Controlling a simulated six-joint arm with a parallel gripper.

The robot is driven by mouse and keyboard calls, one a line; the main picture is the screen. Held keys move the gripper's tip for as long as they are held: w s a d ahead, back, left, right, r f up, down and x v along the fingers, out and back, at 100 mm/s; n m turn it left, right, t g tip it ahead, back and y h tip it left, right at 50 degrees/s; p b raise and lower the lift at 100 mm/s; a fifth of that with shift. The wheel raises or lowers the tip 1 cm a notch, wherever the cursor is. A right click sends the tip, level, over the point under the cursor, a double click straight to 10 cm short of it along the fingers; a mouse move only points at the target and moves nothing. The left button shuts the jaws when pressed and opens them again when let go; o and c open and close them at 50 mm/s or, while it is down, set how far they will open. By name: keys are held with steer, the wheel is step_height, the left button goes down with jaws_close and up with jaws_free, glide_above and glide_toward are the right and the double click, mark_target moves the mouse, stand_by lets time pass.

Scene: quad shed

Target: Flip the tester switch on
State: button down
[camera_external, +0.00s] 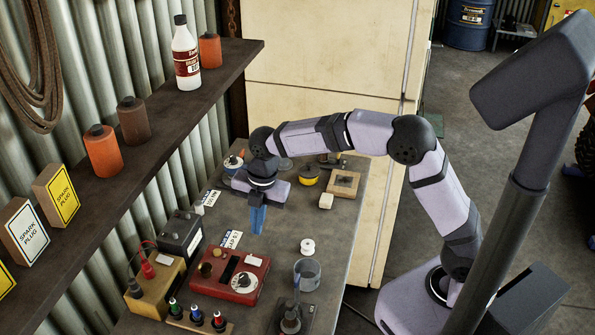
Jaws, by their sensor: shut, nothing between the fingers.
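The tester looks to be the red box (218,282) on the near half of the bench. Its top has a dark slot, a small white label and a round white dial (243,283); a brownish knob (206,269) shows at its left side. Which part is the switch is too small to tell. My gripper (257,232) points down with blue fingers, shut and empty. It appears above the bench, behind the tester in the picture and apart from it.
A dark battery-like box (181,236) and a yellowish box (155,287) with red and black terminals stand left of the tester. A grey cup (307,274) and white spool (307,246) stand right. A shelf (150,150) with bottles and boxes runs along the left wall.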

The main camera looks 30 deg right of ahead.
mark_target(248, 258)
steer(key=shift+s+d+r, duration=0.1)
steer(key=shift+d+r, duration=0.05)
steer(key=shift+r, duration=1.05)
steer(key=shift+f+b, duration=0.1)
steer(key=shift+b, duration=0.35)
steer(key=w+a+b, duration=0.1)
steer(key=b, duration=0.3)
steer(key=shift+b, duration=0.4)
steer(key=shift+r, duration=0.25)
steer(key=shift+a+f, duration=0.1)
steer(key=shift+f, duration=0.05)
steer(key=f+p, duration=0.1)
steer(key=f, duration=0.3)
steer(key=a+f+p, duration=0.1)
steer(key=f, duration=0.4)
steer(key=w+f+p, duration=0.1)
steer(key=f, duration=0.3)
steer(key=shift+w+a+f+p, duration=0.15)
steer(key=shift+f+p, duration=0.1)
steer(key=shift+p, duration=0.15)
